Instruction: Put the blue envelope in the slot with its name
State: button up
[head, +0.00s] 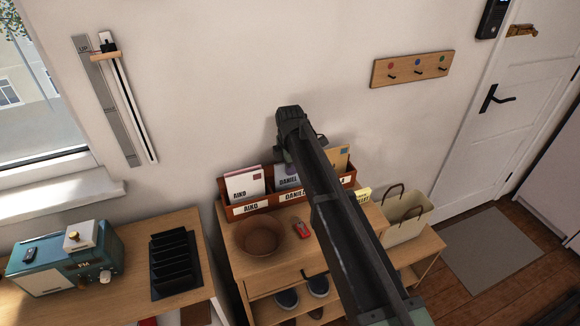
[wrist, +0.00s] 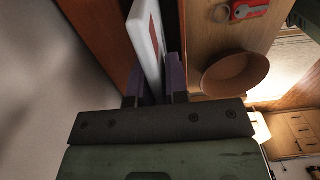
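The blue envelope (head: 287,176), marked DANIEL, stands in the middle slot of the wooden letter rack (head: 267,207), behind the DANIEL label. My arm hides its right part. My gripper (head: 284,157) is at the rack, just above the blue envelope. In the wrist view, its two purple-grey fingers (wrist: 154,84) are apart, and I make out no blue envelope between them. A white envelope (head: 243,185) marked AIKO stands in the left slot; it also shows beyond the fingers in the wrist view (wrist: 147,35).
A tan envelope (head: 341,158) stands at the rack's right. A brown bowl (head: 258,238) and red-tagged keys (head: 301,229) are in front of the rack. A tote bag (head: 407,222) stands right. The wall is close behind the rack.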

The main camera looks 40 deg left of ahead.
jog(key=o, duration=0.3)
notch_tip(320, 180, up, 14)
jog(key=p, duration=1.4)
jog(key=w+d+m, duration=0.2)
jog(key=d+m, duration=0.3)
jog(key=d, duration=0.7)
jog(key=w+d+m, duration=0.3)
jog(key=d+m, duration=0.1)
jog(key=d, duration=0.9)
jog(key=s+d+m, duration=0.4)
jog(key=d+m, duration=0.3)
jog(key=d, duration=0.5)
jog(key=s+d+m, duration=0.5)
jog(key=d+m, duration=0.2)
jog(key=d, duration=0.5)
jog(key=s+d+m, duration=0.4)
jog(key=d+m, duration=0.3)
jog(key=d, duration=0.5)
notch_tip(320, 180, down, 10)
jog(key=b, duration=1)
